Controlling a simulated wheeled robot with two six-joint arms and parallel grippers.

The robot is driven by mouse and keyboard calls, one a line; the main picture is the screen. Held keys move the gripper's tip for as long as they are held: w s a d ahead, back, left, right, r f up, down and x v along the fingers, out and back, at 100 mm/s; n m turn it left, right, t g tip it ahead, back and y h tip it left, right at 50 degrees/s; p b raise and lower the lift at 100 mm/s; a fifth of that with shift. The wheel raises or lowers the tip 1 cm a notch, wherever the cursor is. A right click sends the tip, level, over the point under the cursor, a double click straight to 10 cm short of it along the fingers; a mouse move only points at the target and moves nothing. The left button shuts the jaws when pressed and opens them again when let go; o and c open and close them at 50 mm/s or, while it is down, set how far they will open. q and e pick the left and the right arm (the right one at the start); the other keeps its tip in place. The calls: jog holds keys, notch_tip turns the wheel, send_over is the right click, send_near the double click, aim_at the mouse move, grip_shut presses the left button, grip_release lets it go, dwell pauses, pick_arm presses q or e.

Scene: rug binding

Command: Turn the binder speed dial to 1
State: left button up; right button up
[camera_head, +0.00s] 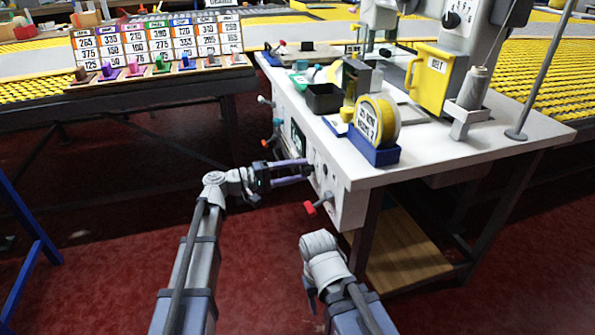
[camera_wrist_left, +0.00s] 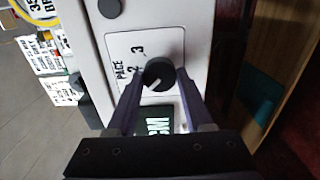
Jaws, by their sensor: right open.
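The speed dial (camera_wrist_left: 158,73) is a round black knob on the machine's pale front panel. Its white pointer mark faces the lower left in the left wrist view. The printed numbers 2 and 3 and the word PACE show beside it; number 1 is not visible. My left gripper (camera_wrist_left: 160,77) is open, with one finger on each side of the dial; I cannot tell if they touch it. In the head view my left gripper (camera_head: 308,171) is at the front panel. My right gripper (camera_head: 309,291) is low in front of the table, partly hidden by its wrist, and away from the panel.
A dark display (camera_wrist_left: 160,120) is next to the dial. A red-tipped knob (camera_head: 317,205) sticks out below my left gripper. On the white table (camera_head: 430,150) stand a yellow tape roll (camera_head: 378,120) in a blue holder and a black bin (camera_head: 323,98). The red floor in front is clear.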

pick_arm(q)
jog(key=o, duration=0.4)
jog(key=shift+a, duration=0.1)
jog(key=v, duration=0.7)
jog(key=shift+s+a, duration=0.1)
jog(key=shift+a, duration=0.2)
jog(key=s+d+f+m+g+y+p, duration=0.2)
jog(key=s+d+f+m+g+y, duration=0.25)
jog(key=s+d+f+y, duration=0.65)
jog(key=s+a+f+m+g+y+p, duration=0.1)
jog(key=s+a+f+m+y, duration=0.15)
jog(key=s+a+y, duration=0.35)
jog(key=s+a+f+m+y+p, duration=0.1)
jog(key=s+a+f+y, duration=0.2)
jog(key=s, duration=0.5)
jog(key=shift+h, duration=0.8)
jog(key=r+p, duration=2.4)
jog(key=p, duration=0.1)
jog(key=r+p, duration=1.2)
jog(key=shift+w+d+r+p, duration=0.1)
jog(key=shift+w+r+p, duration=0.2)
jog(key=shift+p, duration=0.1)
